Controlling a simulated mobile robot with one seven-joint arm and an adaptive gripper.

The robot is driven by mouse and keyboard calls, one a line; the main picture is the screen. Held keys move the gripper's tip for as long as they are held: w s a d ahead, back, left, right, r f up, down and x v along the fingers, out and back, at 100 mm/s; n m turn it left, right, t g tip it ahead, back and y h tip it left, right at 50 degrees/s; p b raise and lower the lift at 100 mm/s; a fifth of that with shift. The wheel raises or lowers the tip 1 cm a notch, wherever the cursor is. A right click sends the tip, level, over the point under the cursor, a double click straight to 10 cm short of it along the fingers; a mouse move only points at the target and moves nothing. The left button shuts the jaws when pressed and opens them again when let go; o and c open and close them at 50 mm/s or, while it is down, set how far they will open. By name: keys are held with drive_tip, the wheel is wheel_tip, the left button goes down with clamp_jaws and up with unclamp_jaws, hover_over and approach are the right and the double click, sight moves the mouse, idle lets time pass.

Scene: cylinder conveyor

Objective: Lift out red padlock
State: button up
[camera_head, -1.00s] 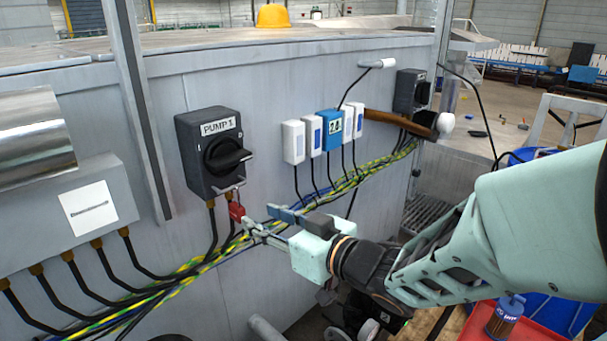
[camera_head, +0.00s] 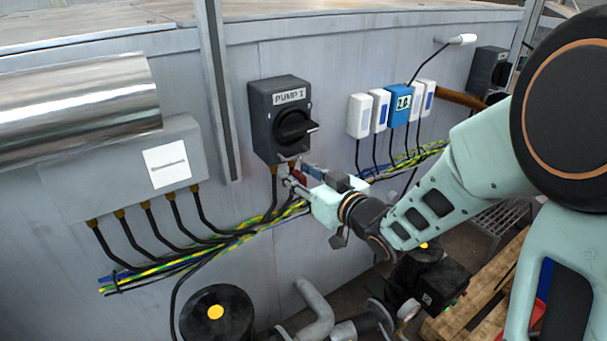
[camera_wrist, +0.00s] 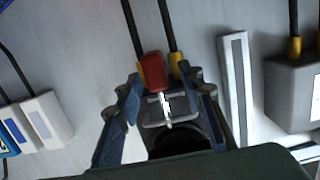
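The red padlock (camera_head: 299,174) hangs below the dark grey PUMP 1 switch box (camera_head: 279,112). In the head view my gripper largely covers it. In the wrist view the red padlock body (camera_wrist: 152,72) and its bright shackle (camera_wrist: 166,108) show between my fingers, with the switch's dark knob (camera_wrist: 180,142) below in the picture. My gripper (camera_head: 297,175) is open, and its fingertips (camera_wrist: 161,80) stand on both sides of the padlock. Gaps show between the padlock and both fingers. Whether the shackle is locked through the switch cannot be told.
Black cables with brass glands (camera_head: 293,163) run close behind the padlock. A yellow-green cable bundle (camera_head: 250,230) crosses the wall below. A metal upright (camera_head: 217,90) stands left of the switch; white and blue boxes (camera_head: 398,103) hang to its right.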

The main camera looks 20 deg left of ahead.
sight(298, 157)
drive_tip(key=shift+c, duration=0.3)
clamp_jaws()
drive_tip(key=c, duration=0.7)
unclamp_jaws()
drive_tip(key=shift+c, duration=0.2)
clamp_jaws()
drive_tip(key=shift+r, duration=0.1)
drive_tip(key=shift+w+a+r+p, duration=0.1)
drive_tip(key=shift+r+p, duration=0.35)
drive_tip(key=shift+r, duration=0.35)
drive_tip(key=shift+w+a+r+p, duration=0.1)
drive_tip(key=shift+r+p, duration=0.3)
drive_tip(key=shift+r, duration=0.4)
drive_tip(key=shift+s+d+r, duration=0.15)
drive_tip(key=shift+d+r, duration=0.05)
drive_tip(key=shift+r, duration=0.05)
